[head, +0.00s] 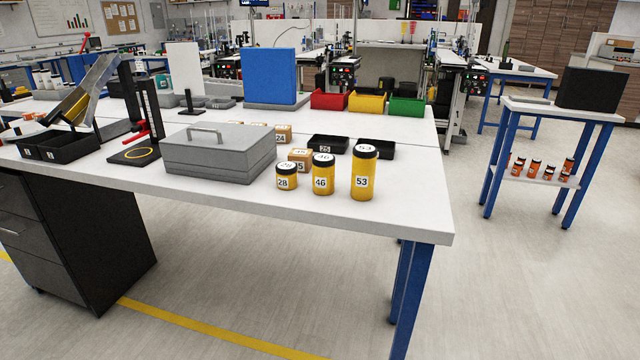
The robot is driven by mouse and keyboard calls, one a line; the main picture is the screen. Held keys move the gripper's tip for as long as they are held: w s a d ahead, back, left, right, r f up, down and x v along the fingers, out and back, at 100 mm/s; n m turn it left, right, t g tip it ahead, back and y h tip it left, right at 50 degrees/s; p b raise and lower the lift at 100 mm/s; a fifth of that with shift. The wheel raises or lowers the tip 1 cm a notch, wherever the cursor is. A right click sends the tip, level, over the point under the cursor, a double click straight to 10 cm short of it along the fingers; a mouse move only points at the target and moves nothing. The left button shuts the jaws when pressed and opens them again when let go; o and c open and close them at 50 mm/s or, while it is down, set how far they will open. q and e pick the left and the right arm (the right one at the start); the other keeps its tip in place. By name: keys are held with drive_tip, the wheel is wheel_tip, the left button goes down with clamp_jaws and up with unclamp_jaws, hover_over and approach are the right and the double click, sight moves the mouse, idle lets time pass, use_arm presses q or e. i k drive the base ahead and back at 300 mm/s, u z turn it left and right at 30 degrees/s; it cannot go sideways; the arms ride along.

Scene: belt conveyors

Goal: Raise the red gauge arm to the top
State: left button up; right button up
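The gauge stand (126,95) is on the white table at the left, with a tall black post and a scale-like plate beside it. Neither of my grippers shows in the head view, so nothing is seen touching the red arm.
A grey lidded box (218,155) with a handle stands close to the right of the gauge. A black divided bin (58,147) and a sloped metal chute (92,90) are to its left. Yellow numbered canisters (323,178) stand near the table's front edge.

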sight(141, 127)
drive_tip(key=u, duration=0.5)
drive_tip(key=k, duration=1.15)
drive_tip(key=z, duration=0.1)
drive_tip(key=i, duration=0.4)
drive_tip(key=z, duration=0.6)
drive_tip(key=i, duration=1)
drive_tip(key=u, duration=1.45)
